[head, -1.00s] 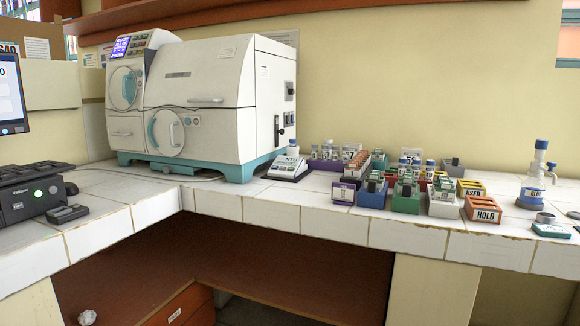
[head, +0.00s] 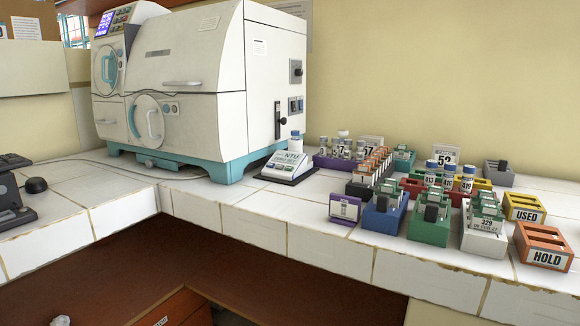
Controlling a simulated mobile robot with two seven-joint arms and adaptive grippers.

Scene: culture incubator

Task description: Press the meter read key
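The meter (head: 287,166) is a small white wedge-shaped device marked NTU. It sits on a dark base on the white tiled counter, just right of the large incubator. A vial with a blue cap (head: 296,141) stands at its top. Small keys show on its sloped front, but their labels are too small to read, so I cannot tell which is the read key. Neither of my grippers is in view.
The white incubator (head: 200,75) with a teal base fills the back left. Right of the meter stand a purple vial rack (head: 338,163), blue (head: 384,218) and green (head: 428,222) boxes, a yellow USED box (head: 524,208) and an orange HOLD box (head: 542,246). Bare tiles (head: 265,205) lie before the meter.

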